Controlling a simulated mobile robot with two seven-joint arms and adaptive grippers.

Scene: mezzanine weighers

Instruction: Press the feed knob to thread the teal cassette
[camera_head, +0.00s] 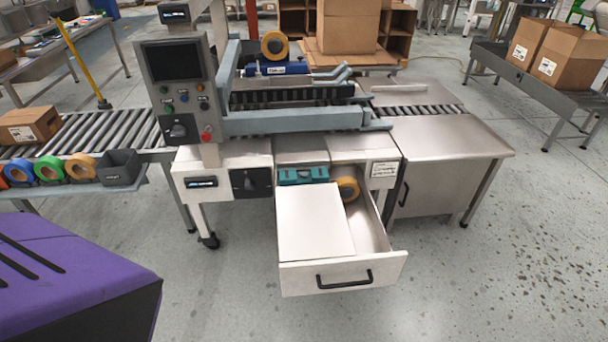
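The teal cassette (303,175) sits at the back of the open drawer (340,278), just under the front edge of the machine's worktop. A pale flat panel in front covers much of the drawer. A black knob (250,183) is on the machine's lower front, left of the drawer. Another black knob (179,130) is on the upright control panel (175,90). I cannot read which one is the feed knob. Neither of my grippers is in view.
A tan tape roll (347,189) lies in the drawer, right of the cassette. The drawer juts out towards me with a black handle (344,280). Coloured tape rolls (49,169) and a grey bin (120,168) line the left conveyor. The floor at front right is clear.

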